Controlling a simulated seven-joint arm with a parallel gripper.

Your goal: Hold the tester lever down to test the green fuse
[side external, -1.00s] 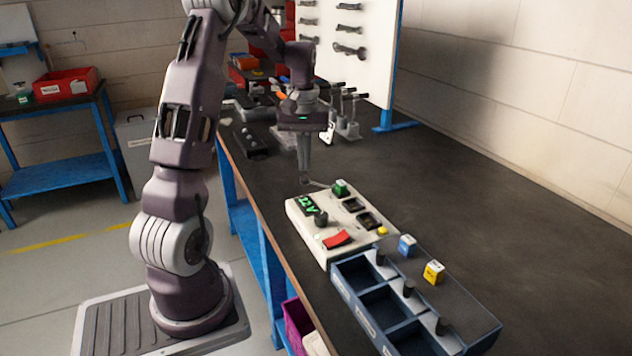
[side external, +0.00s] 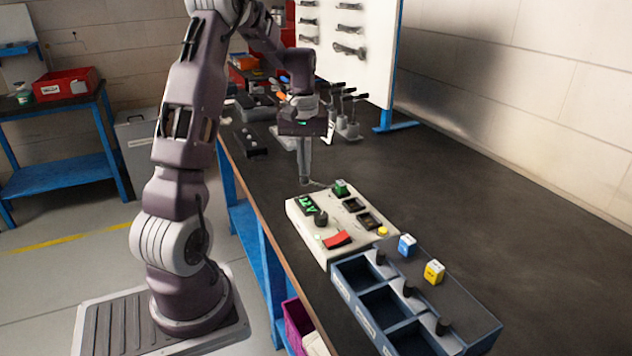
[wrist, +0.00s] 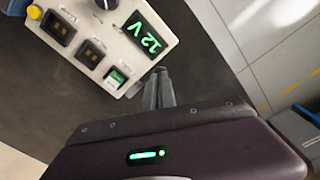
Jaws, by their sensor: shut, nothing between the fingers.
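The cream tester box (side external: 299,221) stands on the dark bench. The green fuse (side external: 341,187) sits upright in a socket at its far end; it also shows in the wrist view (wrist: 116,78). The lit green display (wrist: 149,39) reads 12 V. My gripper (side external: 305,182) is shut and empty, pointing down at the tester's far end; its fingertips (wrist: 161,76) are beside the box edge, near the display and fuse. A thin metal lever (side external: 320,184) runs between the fingertips and the fuse. I cannot tell whether the fingertips touch it or how far down it is.
Two empty dark sockets, a black knob (side external: 321,218), a red switch (side external: 337,240) and a yellow button (side external: 383,231) are on the tester. A blue compartment tray (side external: 350,291) is in front, with blue (side external: 407,246) and yellow (side external: 434,271) fuses. The bench right of the tester is clear.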

